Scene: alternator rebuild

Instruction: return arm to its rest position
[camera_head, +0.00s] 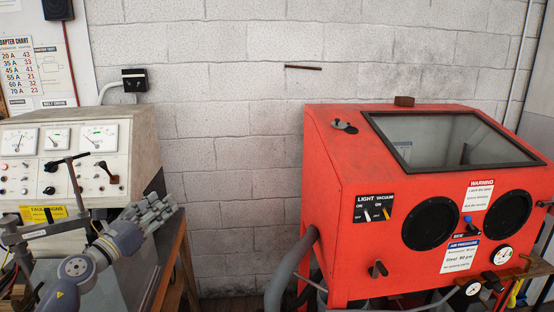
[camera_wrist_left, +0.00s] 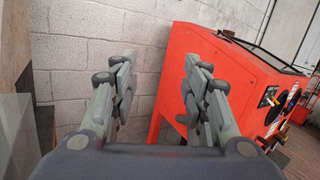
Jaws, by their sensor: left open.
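My left gripper (camera_head: 158,212) is at the end of my left arm, which comes in from the lower left in the head view. It is in front of the test bench (camera_head: 85,160) and its fingers point up and to the right. In the left wrist view the gripper (camera_wrist_left: 158,88) shows its two fingers wide apart, with nothing between them. Behind them are the block wall and the side of the red blasting cabinet. The gripper touches nothing that I can see. My right gripper is in neither view.
The red blasting cabinet (camera_head: 370,215) stands on the right, with a grey hose (camera_head: 291,272) at its left side. A black-handled clamp bar (camera_head: 68,160) stands by the bench near my arm. A gap of bare block wall (camera_head: 235,190) lies between bench and cabinet.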

